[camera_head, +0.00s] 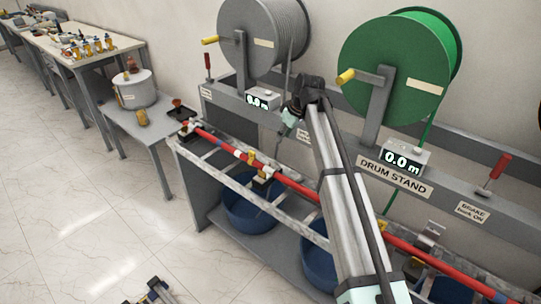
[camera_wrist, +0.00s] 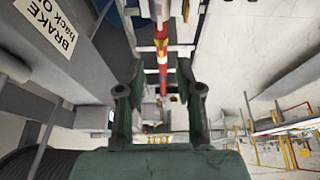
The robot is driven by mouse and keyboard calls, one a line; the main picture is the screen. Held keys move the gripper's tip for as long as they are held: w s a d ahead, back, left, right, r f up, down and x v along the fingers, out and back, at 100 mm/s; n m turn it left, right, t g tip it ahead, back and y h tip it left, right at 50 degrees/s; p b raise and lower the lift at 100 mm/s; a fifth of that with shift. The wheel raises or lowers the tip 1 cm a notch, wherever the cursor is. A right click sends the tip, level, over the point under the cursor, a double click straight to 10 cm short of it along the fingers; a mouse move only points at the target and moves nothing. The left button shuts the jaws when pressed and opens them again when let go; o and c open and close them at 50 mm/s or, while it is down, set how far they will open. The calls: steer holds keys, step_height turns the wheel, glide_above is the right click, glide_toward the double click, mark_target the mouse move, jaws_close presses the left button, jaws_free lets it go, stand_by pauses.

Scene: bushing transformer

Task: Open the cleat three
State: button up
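A red cable (camera_head: 295,187) with white and blue bands runs along the ladder-like rack in the head view. A yellow-and-white cleat (camera_head: 262,174) sits around it at the middle left. A grey metal cleat (camera_head: 430,235) with an upright plate stands at the right. I cannot read any cleat numbers. My gripper (camera_head: 288,122) hangs above the rack, between the drums, apart from the cable. In the wrist view my gripper (camera_wrist: 158,95) has its two fingers spread with nothing between them. The red-and-white cable (camera_wrist: 162,62) shows beyond the fingertips.
A grey cable drum (camera_head: 262,35) and a green drum (camera_head: 385,70) stand behind the rack. Blue tubs (camera_head: 250,213) sit under it. A small table with a white pot (camera_head: 135,90) is at the left. The tiled floor in front is mostly clear.

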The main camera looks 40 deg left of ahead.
steer(key=p, duration=0.5)
glide_toward(271, 161)
steer(key=x, duration=1)
steer(key=shift+a+f, duration=0.15)
steer(key=shift+a, duration=0.05)
jaws_close()
